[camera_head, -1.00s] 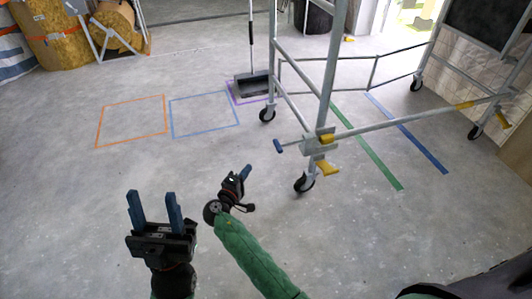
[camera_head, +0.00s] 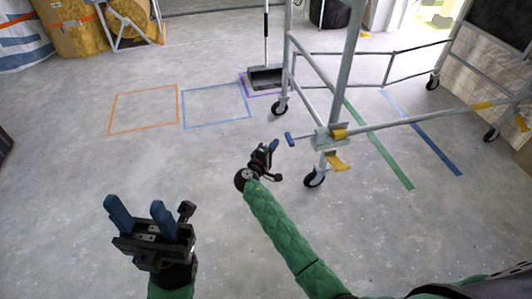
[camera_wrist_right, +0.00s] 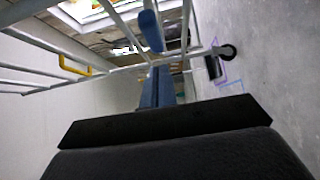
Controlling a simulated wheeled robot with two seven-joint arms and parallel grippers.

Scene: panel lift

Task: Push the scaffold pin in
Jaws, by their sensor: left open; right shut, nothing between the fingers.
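The scaffold pin (camera_head: 290,139) has a blue end that sticks out to the left of the grey bracket on the scaffold's near post. Its blue end also shows in the right wrist view (camera_wrist_right: 151,31), just beyond my fingers. My right gripper (camera_head: 274,145) is shut and empty. Its blue fingertips are close to the pin's blue end, with a small gap seen in the head view. In the wrist view the shut fingers (camera_wrist_right: 157,88) point towards the pin. My left gripper (camera_head: 140,212) is open and empty over the floor at the lower left.
The scaffold (camera_head: 347,75) stands on casters, with yellow levers (camera_head: 338,161) below the bracket. A dustpan (camera_head: 268,78) stands behind. Taped outlines (camera_head: 144,109) and green and blue stripes (camera_head: 385,155) mark the floor.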

